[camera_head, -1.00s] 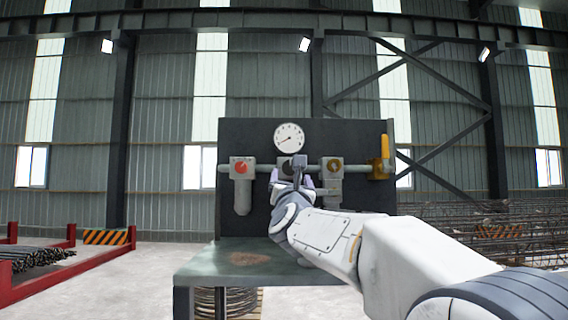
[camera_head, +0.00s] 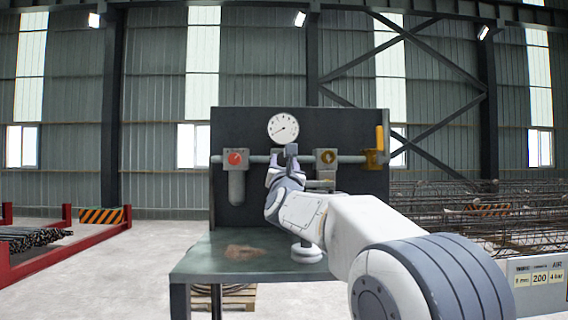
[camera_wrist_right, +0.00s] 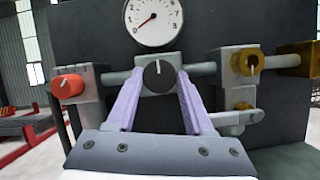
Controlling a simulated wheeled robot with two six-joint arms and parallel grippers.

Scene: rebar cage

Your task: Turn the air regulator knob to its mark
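The black regulator knob (camera_wrist_right: 158,76) with a white pointer line sits below the round gauge (camera_wrist_right: 153,18) in the right wrist view. Its line points about straight up. The red gauge needle points to the lower left. My right gripper (camera_wrist_right: 160,80) is open, with one lilac finger on each side of the knob. I cannot tell whether the fingers touch it. In the head view my right gripper (camera_head: 286,165) hides the knob, and the gauge (camera_head: 283,128) shows above it. My left gripper is not in view.
A red knob (camera_head: 235,158) is on the left unit and a yellow fitting (camera_head: 327,157) on the right one. A yellow lever (camera_head: 379,140) stands at the pipe's right end. The green bench (camera_head: 200,262) is below. A sign (camera_head: 540,280) reads "AIR" and "4 bar".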

